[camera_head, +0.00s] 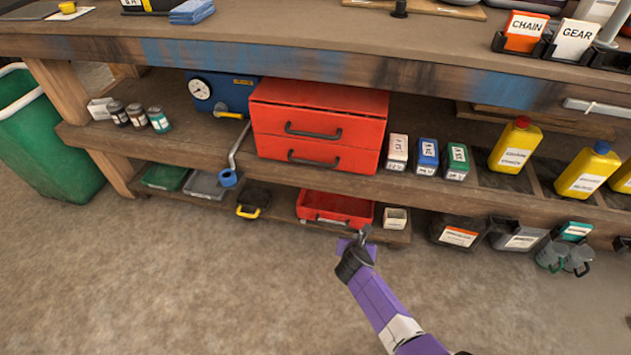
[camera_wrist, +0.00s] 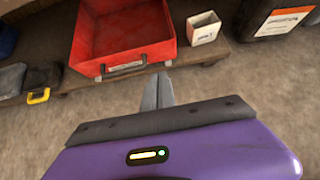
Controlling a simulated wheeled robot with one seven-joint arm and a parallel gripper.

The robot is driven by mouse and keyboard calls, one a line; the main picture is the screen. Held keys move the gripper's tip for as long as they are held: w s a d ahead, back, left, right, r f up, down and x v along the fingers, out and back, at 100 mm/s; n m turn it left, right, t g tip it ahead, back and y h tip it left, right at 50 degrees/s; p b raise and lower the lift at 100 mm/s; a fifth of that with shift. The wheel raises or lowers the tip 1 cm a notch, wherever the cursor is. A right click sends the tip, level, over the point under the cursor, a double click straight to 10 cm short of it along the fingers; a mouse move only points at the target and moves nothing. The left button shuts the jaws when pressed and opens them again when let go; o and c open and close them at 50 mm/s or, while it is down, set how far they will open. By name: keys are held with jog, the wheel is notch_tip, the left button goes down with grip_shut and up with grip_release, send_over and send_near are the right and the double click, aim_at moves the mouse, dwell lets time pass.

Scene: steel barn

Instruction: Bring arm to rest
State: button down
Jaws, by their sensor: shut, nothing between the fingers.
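My arm reaches out from the lower right in the head view. My gripper (camera_head: 364,234) is in front of the bench's bottom shelf, close to a red open tray (camera_head: 340,221) and a small white box (camera_head: 396,218). In the wrist view my gripper (camera_wrist: 157,90) has its two fingers together with nothing between them. The red tray (camera_wrist: 122,58) lies beyond the fingertips to the left there, and the white box (camera_wrist: 203,28) beyond them to the right. The tray looks empty.
A wooden workbench (camera_head: 300,52) spans the view. A red drawer unit (camera_head: 318,125) and yellow bottles (camera_head: 515,146) stand on its middle shelf. Dark bins (camera_head: 458,234) and grey mugs (camera_head: 578,260) are low at right. A green bin (camera_head: 45,140) stands at left. The front floor is clear.

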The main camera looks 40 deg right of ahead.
jog(key=w+a+r+m+t+y, duration=0.1)
jog(key=w+a+r+m+t, duration=0.2)
jog(key=w+r+m, duration=0.3)
jog(key=s+a+r+m+t+y, duration=0.2)
jog(key=s+a+r+m+t, duration=0.2)
jog(key=s+a+r+m, duration=0.5)
jog(key=s+a+r+m+t+y, duration=0.1)
jog(key=s+a+r+m+y, duration=0.1)
jog(key=s+a+r+m, duration=0.45)
jog(key=s+a+r+m+y, duration=0.1)
jog(key=s+a+r, duration=0.2)
jog(key=s+r, duration=0.65)
jog(key=s+a+r+m+t+y, duration=0.1)
jog(key=s+a+r+m+y, duration=0.25)
jog(key=s, duration=0.85)
notch_tip(320, 180, up, 28)
jog(key=h+p, duration=0.2)
jog(key=p, duration=2.4)
jog(key=shift+a+f, duration=0.25)
jog(key=shift+a, duration=0.1)
